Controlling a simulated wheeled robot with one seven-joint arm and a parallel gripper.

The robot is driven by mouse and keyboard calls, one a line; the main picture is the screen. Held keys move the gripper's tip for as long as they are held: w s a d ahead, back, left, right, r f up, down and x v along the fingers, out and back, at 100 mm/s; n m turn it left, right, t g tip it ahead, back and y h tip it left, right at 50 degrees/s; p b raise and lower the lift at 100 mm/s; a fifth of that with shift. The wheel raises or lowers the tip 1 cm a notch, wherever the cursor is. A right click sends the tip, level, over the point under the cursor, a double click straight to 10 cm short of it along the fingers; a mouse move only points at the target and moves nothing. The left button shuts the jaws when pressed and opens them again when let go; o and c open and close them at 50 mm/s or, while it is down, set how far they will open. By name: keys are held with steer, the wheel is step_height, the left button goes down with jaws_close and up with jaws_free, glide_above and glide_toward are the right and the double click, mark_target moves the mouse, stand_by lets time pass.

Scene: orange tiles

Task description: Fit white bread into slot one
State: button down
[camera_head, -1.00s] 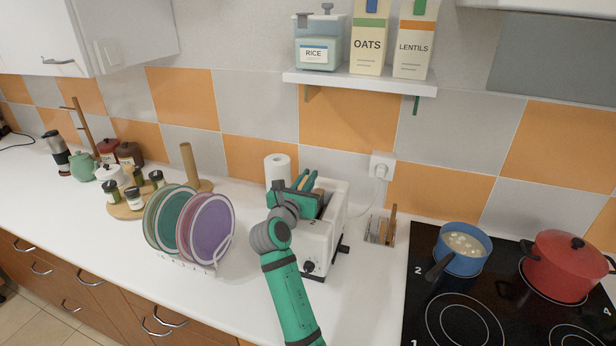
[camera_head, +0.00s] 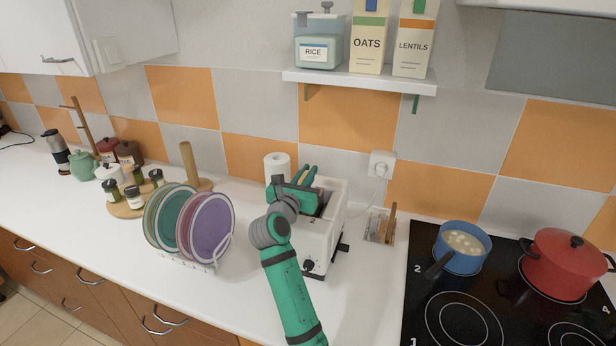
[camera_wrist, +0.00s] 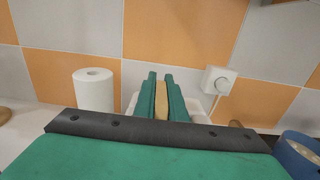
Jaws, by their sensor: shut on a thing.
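The white toaster (camera_head: 318,235) stands on the counter, with its slots on top. My gripper (camera_head: 308,178) is over the toaster's far slot area, its fingers pointing down and away from the camera. In the wrist view my gripper (camera_wrist: 161,95) is shut on a slice of bread (camera_wrist: 161,102), which shows as a tan strip between the two green fingers. The toaster is mostly hidden behind the fingers there. Whether the bread's lower edge is inside a slot cannot be told.
A paper towel roll (camera_head: 277,167) stands just behind and left of the toaster. A rack of plates (camera_head: 190,262) is to the left. A wall socket (camera_head: 382,164) and a small holder (camera_head: 381,228) are on the right, before the hob (camera_head: 430,300).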

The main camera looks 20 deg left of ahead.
steer(key=shift+r, duration=1.8)
steer(key=shift+f, duration=2.5)
stand_by(0.8)
steer(key=shift+f, duration=0.15)
steer(key=c, duration=1.7)
jaws_free()
steer(key=shift+f, duration=0.1)
steer(key=shift+c, duration=0.2)
steer(key=shift+s, duration=0.15)
steer(key=s, duration=1)
steer(key=shift+s+a, duration=0.25)
steer(key=shift+s, duration=0.1)
